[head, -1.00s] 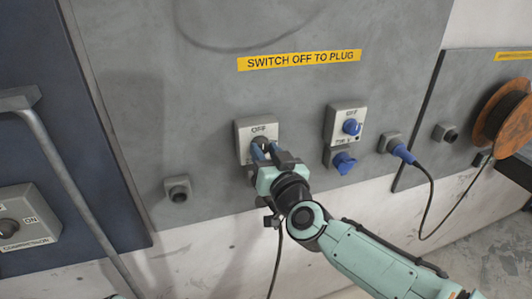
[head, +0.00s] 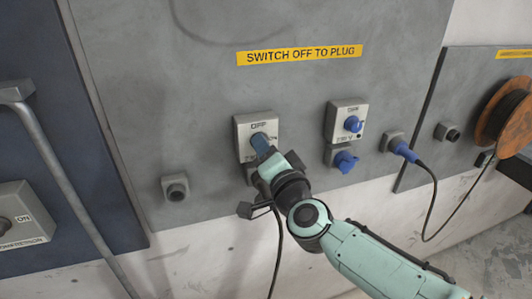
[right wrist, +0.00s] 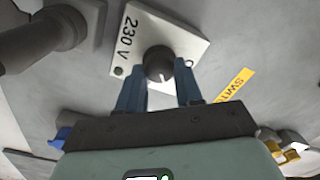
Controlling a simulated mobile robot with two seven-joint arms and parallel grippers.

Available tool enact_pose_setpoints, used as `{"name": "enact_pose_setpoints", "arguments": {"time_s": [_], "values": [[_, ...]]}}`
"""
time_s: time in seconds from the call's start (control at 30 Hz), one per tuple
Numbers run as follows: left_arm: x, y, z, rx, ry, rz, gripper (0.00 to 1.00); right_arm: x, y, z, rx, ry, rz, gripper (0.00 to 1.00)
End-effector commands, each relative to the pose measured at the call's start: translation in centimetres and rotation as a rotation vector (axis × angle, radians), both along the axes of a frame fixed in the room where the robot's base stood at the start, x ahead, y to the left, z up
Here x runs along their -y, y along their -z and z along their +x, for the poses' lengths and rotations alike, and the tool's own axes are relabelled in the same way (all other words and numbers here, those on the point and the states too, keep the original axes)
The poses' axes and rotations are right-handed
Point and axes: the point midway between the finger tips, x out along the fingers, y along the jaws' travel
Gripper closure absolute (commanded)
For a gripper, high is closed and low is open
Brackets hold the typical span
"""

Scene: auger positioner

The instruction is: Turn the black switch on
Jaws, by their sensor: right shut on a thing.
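The black switch is a round dark knob (right wrist: 159,62) with a small pale mark, on a light switch box (head: 243,126) marked "OFF" on the grey wall panel. In the head view my right gripper (head: 260,143) is at this box and its fingers hide most of the knob. In the right wrist view the blue fingers (right wrist: 159,88) stand on either side of the knob, shut on it. The gripper is rolled, so its fingers nearly overlap in the head view. The knob's exact angle is hard to tell. My left gripper is not in view.
A second switch box (head: 348,118) with a blue knob is to the right, above a blue socket (head: 344,160). A blue plug (head: 402,149) with a black cable is further right. A small grey socket (head: 175,187) is at left. A yellow label (head: 299,55) reads "SWITCH OFF TO PLUG".

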Motion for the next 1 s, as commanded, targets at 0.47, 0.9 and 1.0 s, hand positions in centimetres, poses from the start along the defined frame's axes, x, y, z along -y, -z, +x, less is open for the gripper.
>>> {"name": "enact_pose_setpoints", "arguments": {"time_s": [0.47, 0.9, 1.0], "values": [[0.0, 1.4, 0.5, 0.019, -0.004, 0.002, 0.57, 0.0, 0.2, 0.0, -0.138, 0.0, 0.422, 0.95], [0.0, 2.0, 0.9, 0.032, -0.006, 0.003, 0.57, 0.0, 0.2, 0.0, -0.22, 0.001, 0.676, 0.95], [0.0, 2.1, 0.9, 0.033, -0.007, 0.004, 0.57, 0.0, 0.2, 0.0, -0.23, 0.001, 0.705, 0.95]]}}
